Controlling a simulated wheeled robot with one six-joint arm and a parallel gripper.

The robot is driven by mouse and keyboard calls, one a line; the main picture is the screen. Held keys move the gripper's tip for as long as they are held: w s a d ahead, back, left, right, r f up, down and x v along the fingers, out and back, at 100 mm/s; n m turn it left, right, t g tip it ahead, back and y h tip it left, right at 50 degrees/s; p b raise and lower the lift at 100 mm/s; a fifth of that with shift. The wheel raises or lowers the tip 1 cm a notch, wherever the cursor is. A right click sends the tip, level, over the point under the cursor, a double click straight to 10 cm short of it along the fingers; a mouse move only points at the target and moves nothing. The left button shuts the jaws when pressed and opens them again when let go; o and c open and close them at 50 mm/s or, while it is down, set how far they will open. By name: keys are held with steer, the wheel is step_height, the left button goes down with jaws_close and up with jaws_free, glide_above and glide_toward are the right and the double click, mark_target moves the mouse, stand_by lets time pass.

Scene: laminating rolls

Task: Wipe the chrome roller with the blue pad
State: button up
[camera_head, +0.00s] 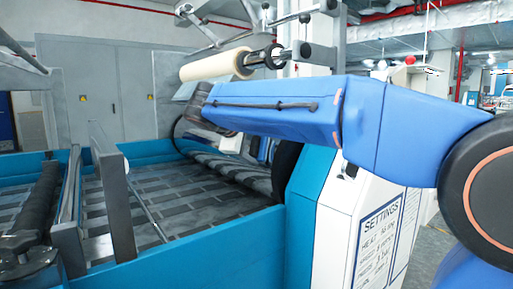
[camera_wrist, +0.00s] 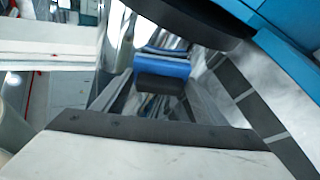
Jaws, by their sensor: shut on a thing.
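In the wrist view, the blue pad (camera_wrist: 165,69) sits ahead of my gripper, with a dark block on its near side. My gripper (camera_wrist: 160,85) is shut on the pad. The shiny chrome roller (camera_wrist: 122,42) lies around and beyond the pad and shows blue and dark reflections. The pad appears to be at or very near the roller's surface; contact cannot be told. In the head view, my gripper (camera_head: 208,112) is a dark shape at the end of my blue arm, over the machine. The pad cannot be made out there.
A cream roll (camera_head: 215,65) on a shaft is above my gripper. The blue machine side (camera_head: 200,245) and a white panel with a settings sheet (camera_head: 383,232) stand below my arm. A patterned web (camera_head: 175,190) and a dark roller (camera_head: 37,200) lie at left.

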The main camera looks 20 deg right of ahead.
steer(key=w+a, duration=0.2)
steer(key=w, duration=0.6)
steer(key=shift+w+a, duration=0.35)
stand_by(0.7)
steer(key=shift+s+a+r, duration=0.3)
steer(key=shift+a+r, duration=0.15)
steer(key=shift+a, duration=0.4)
steer(key=shift+s+a+r, duration=0.25)
steer(key=shift+a+r, duration=0.15)
steer(key=shift+a, duration=0.45)
steer(key=shift+s+a+r, duration=0.3)
steer(key=shift+a+r, duration=0.15)
steer(key=shift+a, duration=0.4)
steer(key=shift+a, duration=0.1)
steer(key=shift+s+a+r, duration=0.2)
steer(key=shift+a+r, duration=0.1)
steer(key=shift+a, duration=0.3)
steer(key=shift+s+a+r, duration=0.2)
steer(key=shift+a+r, duration=0.1)
steer(key=shift+a, duration=0.3)
steer(key=w+d+f, duration=0.1)
steer(key=d+f, duration=0.2)
steer(key=d, duration=0.3)
steer(key=shift+w, duration=0.3)
